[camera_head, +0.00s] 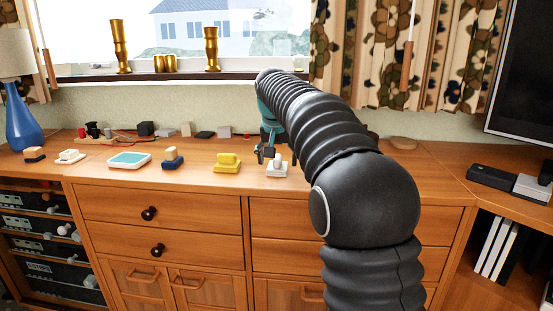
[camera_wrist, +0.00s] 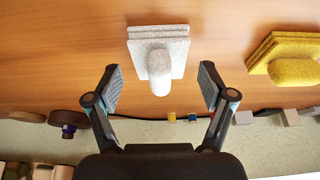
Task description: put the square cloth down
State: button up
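A pale grey-white square stack of flat layers (camera_head: 277,170) with a rounded knob on top lies on the wooden cabinet top. It looks like the square cloth, though I cannot be sure. In the wrist view this pale stack (camera_wrist: 178,45) lies flat just ahead of my gripper (camera_wrist: 158,72). My gripper's two fingers are spread wide, with the knob showing between them and clear space on both sides. Nothing is held. In the head view my gripper (camera_head: 268,150) is just behind and above the pale stack, partly hidden by my arm.
A yellow stack (camera_head: 227,163), a blue block-like item (camera_head: 172,160) and a teal-and-white tray (camera_head: 129,160) stand to the left. Small blocks and a cable line the wall behind. A blue lamp (camera_head: 22,125) is far left. Clear wood lies between the items.

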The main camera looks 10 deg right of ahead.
jog(key=shift+r, duration=0.1)
jog(key=p+v, duration=0.2)
jog(key=v, duration=1)
jog(key=shift+r, duration=0.1)
jog(key=s+d+f+n, duration=0.1)
jog(key=s+f, duration=0.2)
jog(key=s, duration=0.6)
jog(key=s+f+n, duration=0.1)
jog(key=s+f, duration=0.2)
jog(key=s, duration=0.6)
jog(key=s+f+n+t+y, duration=0.1)
jog(key=s+f, duration=1.5)
jog(key=s, duration=0.2)
jog(key=shift+n, duration=0.3)
jog(key=shift+d, duration=0.1)
